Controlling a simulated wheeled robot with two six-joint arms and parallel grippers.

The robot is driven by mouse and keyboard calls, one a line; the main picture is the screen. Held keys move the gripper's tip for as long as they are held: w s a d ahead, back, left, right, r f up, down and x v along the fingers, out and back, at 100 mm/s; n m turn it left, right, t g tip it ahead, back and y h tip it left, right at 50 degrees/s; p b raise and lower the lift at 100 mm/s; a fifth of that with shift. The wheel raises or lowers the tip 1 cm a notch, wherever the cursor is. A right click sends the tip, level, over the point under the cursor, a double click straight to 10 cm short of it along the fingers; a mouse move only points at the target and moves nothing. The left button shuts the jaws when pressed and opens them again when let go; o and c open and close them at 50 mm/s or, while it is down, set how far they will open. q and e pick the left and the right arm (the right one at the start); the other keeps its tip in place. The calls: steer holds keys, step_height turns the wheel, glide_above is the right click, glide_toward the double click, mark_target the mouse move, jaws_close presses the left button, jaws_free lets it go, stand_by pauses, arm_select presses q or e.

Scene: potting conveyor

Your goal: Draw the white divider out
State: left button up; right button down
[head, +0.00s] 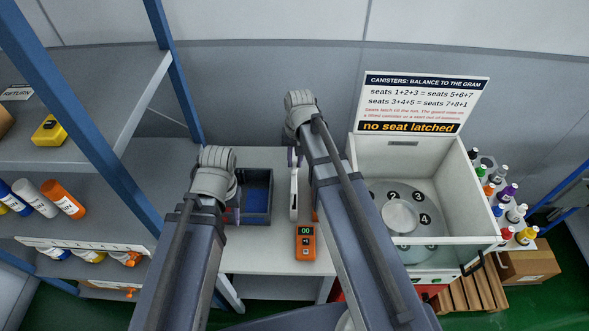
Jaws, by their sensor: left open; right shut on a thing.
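The white divider (294,196) is a narrow white strip just right of the dark bin with the blue floor (258,190), apart from it in the picture. My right gripper (294,158) is shut on its far end. I cannot tell whether the divider touches the table. My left gripper (235,211) is open at the bin's left side, its fingers partly hidden by my own wrist. The bin's left part is hidden behind that wrist.
An orange handheld device (305,243) lies on the pale table (268,262) nearer me. A white open-topped machine (452,190) with numbered seats stands right, under a sign. Blue-framed shelves (90,160) stand left. Several small bottles (505,212) sit far right.

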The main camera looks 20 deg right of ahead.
steer(key=shift+r+p, duration=1.3)
steer(key=shift+r, duration=0.1)
steer(key=shift+r, duration=0.1)
step_height(320, 180, up, 7)
steer(key=p, duration=0.7)
steer(key=shift+f, duration=0.2)
